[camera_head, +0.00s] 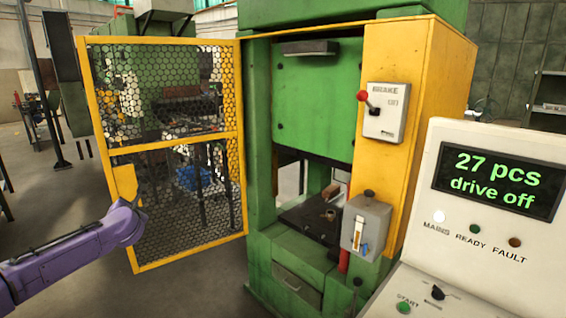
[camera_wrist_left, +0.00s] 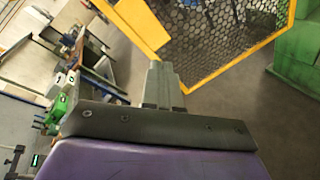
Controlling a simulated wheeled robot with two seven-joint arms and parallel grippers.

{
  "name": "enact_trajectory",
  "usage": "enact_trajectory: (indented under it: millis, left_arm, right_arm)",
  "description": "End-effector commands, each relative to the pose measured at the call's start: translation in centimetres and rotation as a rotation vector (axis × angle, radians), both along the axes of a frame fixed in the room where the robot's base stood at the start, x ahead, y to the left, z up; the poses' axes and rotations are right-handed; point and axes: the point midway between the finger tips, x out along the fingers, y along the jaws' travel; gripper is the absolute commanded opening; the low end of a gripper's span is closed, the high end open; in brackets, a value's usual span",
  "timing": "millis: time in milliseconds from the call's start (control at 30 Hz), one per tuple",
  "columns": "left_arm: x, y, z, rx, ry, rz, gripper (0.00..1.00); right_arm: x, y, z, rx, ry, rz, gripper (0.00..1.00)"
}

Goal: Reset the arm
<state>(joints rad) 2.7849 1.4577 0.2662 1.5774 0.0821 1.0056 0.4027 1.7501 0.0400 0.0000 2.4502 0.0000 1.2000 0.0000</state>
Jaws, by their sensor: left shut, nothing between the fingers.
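My purple left arm comes in from the left in the head view. Its left gripper (camera_head: 137,203) is near the free edge of the yellow-framed mesh door (camera_head: 240,190), which stands swung open to the left of the press. In the left wrist view the left gripper (camera_wrist_left: 163,72) is shut with nothing between its fingers, close to the yellow door frame (camera_wrist_left: 146,24). I cannot tell whether it touches the door. My right gripper is not in view.
The green press (camera_head: 312,100) stands in the middle with a brake box (camera_head: 386,112) and its red-knobbed lever. A grey switch box (camera_head: 366,226) hangs below. A control panel (camera_head: 470,240) at right reads "27 pcs drive off". Open floor (camera_head: 60,205) lies at left.

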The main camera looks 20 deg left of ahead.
Motion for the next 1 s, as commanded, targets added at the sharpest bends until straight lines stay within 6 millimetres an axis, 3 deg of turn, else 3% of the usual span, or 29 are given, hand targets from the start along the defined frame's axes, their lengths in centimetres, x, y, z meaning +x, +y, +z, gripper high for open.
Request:
enact_trajectory:
  millis: [133,267,367,500,567,700,800,900,1000]
  left_arm:
    - [2.8,-10.5,-4.6,0.257,0.287,-0.235,0.00]
    - [2.3,-19.9,-12.1,0.484,0.570,-0.469,0.00]
    - [-0.3,-25.8,-18.7,0.633,0.773,-0.648,0.00]
    - [-6.9,-32.1,-27.9,0.807,1.040,-0.901,0.00]
    - [-10.5,-34.1,-31.5,0.873,1.150,-1.015,0.00]
    - [-20.6,-37.1,-38.6,0.992,1.393,-1.291,0.00]
    - [-27.5,-37.9,-42.0,1.050,1.535,-1.474,0.00]
    - [-32.3,-38.2,-44.4,1.100,1.634,-1.616,0.00]
    - [-34.6,-38.4,-45.7,1.115,1.671,-1.688,0.00]
  right_arm:
    - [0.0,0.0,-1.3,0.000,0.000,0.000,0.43]
    - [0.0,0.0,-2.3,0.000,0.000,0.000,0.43]
    - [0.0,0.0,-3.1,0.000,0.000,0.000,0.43]
    - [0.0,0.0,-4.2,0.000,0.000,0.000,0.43]
    - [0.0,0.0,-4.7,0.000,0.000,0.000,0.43]
    - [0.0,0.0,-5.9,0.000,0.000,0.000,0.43]
    - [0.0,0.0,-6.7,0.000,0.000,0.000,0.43]
    - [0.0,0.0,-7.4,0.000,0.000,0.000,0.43]
    - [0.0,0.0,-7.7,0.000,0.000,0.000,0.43]
